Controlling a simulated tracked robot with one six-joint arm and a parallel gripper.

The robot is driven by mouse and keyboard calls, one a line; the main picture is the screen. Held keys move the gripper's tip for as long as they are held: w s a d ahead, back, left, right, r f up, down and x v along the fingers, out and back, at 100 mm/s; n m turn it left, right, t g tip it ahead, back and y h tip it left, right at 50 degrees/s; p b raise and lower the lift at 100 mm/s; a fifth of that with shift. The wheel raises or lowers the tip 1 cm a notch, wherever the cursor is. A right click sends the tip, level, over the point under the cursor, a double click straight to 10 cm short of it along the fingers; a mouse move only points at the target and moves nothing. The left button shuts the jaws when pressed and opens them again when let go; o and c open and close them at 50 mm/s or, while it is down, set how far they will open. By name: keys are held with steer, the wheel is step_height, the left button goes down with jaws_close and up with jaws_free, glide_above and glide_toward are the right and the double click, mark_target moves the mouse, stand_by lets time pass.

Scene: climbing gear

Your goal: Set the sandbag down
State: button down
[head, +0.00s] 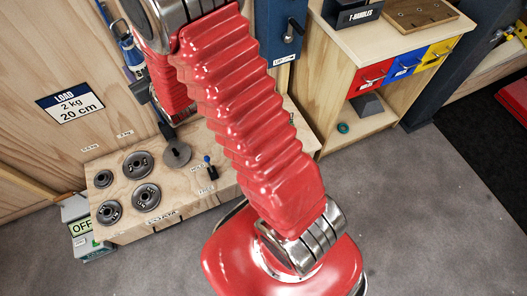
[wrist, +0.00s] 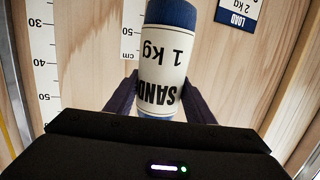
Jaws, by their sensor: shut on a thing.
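The sandbag (wrist: 165,65) is a white cylinder with blue ends, marked "SAND" and "1 kg" in upside-down letters in the wrist view. My gripper (wrist: 160,88) is shut on it, with one dark finger on each side. The lower end of the sandbag is partly hidden by the gripper body. In the head view my red arm crosses the middle, and I cannot make out the gripper or the sandbag for certain there.
A plywood wall carries a load sign (head: 70,103) reading 2 kg, 20 cm. A low wooden bench (head: 125,224) holds several dark weight discs. On the right is a wooden cabinet (head: 345,55) with red, blue and yellow drawers. White rulers (wrist: 42,60) show behind the sandbag. Grey floor (head: 430,230) is clear at right.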

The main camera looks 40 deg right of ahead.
steer(key=shift+a+r, duration=0.15)
steer(key=s+d+f+m+h, duration=0.2)
steer(key=d+f+m+h, duration=0.15)
steer(key=d+f, duration=1.95)
steer(key=s+d+f+m+g+h, duration=0.1)
steer(key=s+d+f, duration=0.3)
steer(key=s+f, duration=0.5)
steer(key=s+d+f+m+h, duration=0.1)
steer(key=s+d+f+h, duration=0.2)
steer(key=s+f, duration=0.6)
step_height(320, 180, down, 4)
steer(key=shift+s+d+r+g, duration=0.2)
steer(key=shift+d+g, duration=0.2)
steer(key=shift+d, duration=0.55)
steer(key=shift+f, duration=0.1)
steer(key=shift+f, duration=2.9)
steer(key=shift+f, duration=0.1)
steer(key=shift+f, duration=1.95)
